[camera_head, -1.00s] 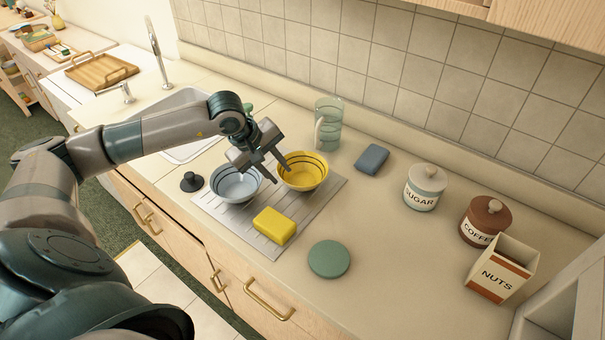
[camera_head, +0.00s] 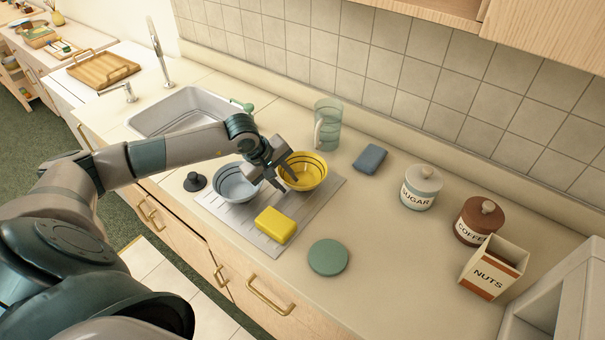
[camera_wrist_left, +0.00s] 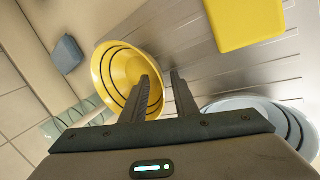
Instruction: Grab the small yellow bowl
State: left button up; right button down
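The small yellow bowl (camera_head: 306,172) sits upright on the grey ribbed drying mat (camera_head: 257,236), with dark lines around its inside. It also shows in the left wrist view (camera_wrist_left: 118,72). My left gripper (camera_head: 286,184) is open at the bowl's near-left rim. In the left wrist view its fingers (camera_wrist_left: 163,88) are apart, one over the bowl's inside and the other outside, with the rim between them. Whether they touch the rim cannot be told. My right gripper is not in view.
A blue-grey bowl (camera_head: 232,184) stands close on the left, partly behind my gripper. A yellow sponge (camera_head: 275,225) lies in front. A glass pitcher (camera_head: 328,124) and a blue block (camera_head: 370,159) stand behind. A green disc (camera_head: 328,257) lies to the right front, with clear counter beyond.

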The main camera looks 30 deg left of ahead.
pick_arm(q)
grip_shut()
jog(key=shift+r, duration=0.1)
jog(key=shift+w+r+b, duration=0.1)
jog(key=shift+r+b, duration=0.35)
jog(key=shift+b, duration=0.05)
jog(key=r+b, duration=0.2)
jog(key=r, duration=0.1)
jog(key=shift+d+r, duration=0.1)
jog(key=shift+d, duration=0.3)
jog(key=s+d+r+b, duration=0.3)
jog(key=d+r, duration=0.3)
jog(key=d, duration=0.4)
jog(key=shift+s+d+r+b, duration=0.2)
jog(key=shift+s+r+b, duration=0.15)
jog(key=shift+b, duration=0.35)
